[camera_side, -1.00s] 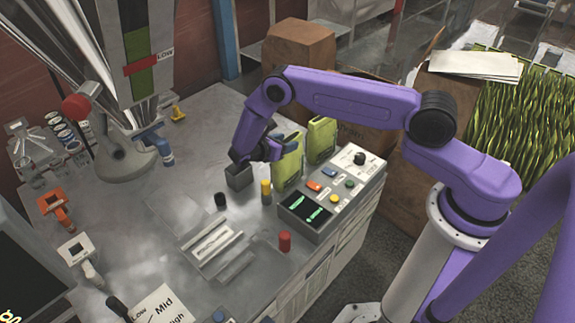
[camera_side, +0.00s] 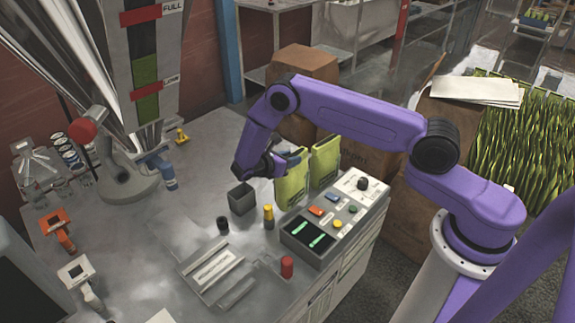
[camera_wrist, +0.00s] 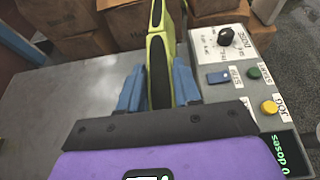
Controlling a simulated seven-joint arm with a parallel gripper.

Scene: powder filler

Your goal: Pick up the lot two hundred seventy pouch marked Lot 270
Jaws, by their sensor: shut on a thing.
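Two yellow-green pouches stand upright side by side near the console in the side view. My gripper (camera_side: 287,164) is at the left pouch (camera_side: 291,188); the right pouch (camera_side: 325,162) stands just beyond it. In the wrist view my blue fingers (camera_wrist: 159,88) are shut on the sides of the left pouch (camera_wrist: 158,72), seen edge-on with a dark strip. The right pouch shows behind it (camera_wrist: 172,12). No lot marking is readable on either pouch, so I cannot tell which is Lot 270. The held pouch's underside contact is unclear.
A control console (camera_side: 335,215) with knob and buttons stands right of the pouches. A grey open box (camera_side: 241,199), a yellow-topped post (camera_side: 268,215) and a black knob (camera_side: 222,224) are close by. Cardboard boxes (camera_side: 300,63) stand behind.

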